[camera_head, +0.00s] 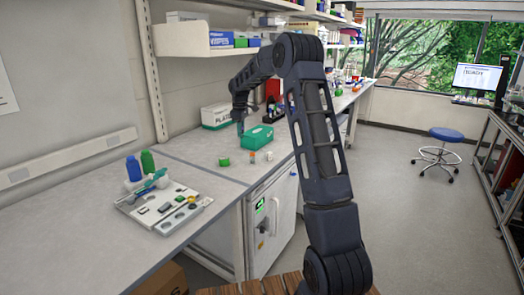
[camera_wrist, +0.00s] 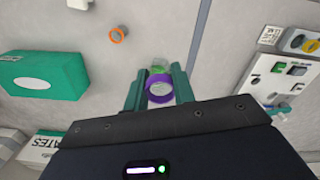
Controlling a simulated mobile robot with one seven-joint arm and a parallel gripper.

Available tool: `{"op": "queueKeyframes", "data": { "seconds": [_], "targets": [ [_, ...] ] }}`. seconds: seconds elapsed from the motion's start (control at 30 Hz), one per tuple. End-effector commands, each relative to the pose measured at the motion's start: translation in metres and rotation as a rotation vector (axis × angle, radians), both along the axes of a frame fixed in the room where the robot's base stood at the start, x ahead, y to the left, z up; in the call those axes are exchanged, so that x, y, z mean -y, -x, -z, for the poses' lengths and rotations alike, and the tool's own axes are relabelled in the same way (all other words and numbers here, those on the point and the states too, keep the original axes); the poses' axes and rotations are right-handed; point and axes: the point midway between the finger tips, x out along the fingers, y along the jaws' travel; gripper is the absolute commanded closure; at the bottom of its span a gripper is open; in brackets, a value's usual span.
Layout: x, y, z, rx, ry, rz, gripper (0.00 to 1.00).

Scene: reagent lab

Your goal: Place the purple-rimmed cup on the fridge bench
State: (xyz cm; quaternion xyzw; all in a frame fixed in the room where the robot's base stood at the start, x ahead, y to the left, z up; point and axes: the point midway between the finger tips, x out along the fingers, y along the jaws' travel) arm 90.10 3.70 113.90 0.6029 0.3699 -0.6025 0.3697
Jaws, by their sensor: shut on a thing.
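In the wrist view, my gripper (camera_wrist: 160,88) has its two teal fingers closed on the purple-rimmed cup (camera_wrist: 159,97), whose round purple rim faces the camera. In the head view, my gripper (camera_head: 240,128) hangs above the bench section over the small white fridge (camera_head: 270,226). I cannot make out the held cup there. The fridge bench (camera_head: 215,178) is the pale grey top. A green-topped item (camera_head: 224,161) stands on it and shows partly past the cup in the wrist view (camera_wrist: 160,67). Whether the cup touches the bench is unclear.
An orange-rimmed cup (camera_head: 252,158) and a white item (camera_head: 269,156) stand close by. A green box (camera_head: 257,136) and a white-green carton (camera_head: 216,116) lie behind. A tray of parts (camera_head: 160,208) and two bottles sit left. A shelf (camera_head: 205,48) overhangs the back.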

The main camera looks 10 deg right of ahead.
Motion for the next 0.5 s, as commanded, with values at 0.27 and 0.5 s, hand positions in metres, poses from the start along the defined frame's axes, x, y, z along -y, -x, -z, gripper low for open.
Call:
{"op": "queueKeyframes", "data": {
  "seconds": [0.27,0.5],
  "targets": [
    [0.0,0.001,0.063,-0.004,0.001,0.001,0.96],
    [-0.001,0.001,0.112,-0.004,0.0,0.0,0.96]
  ]
}}
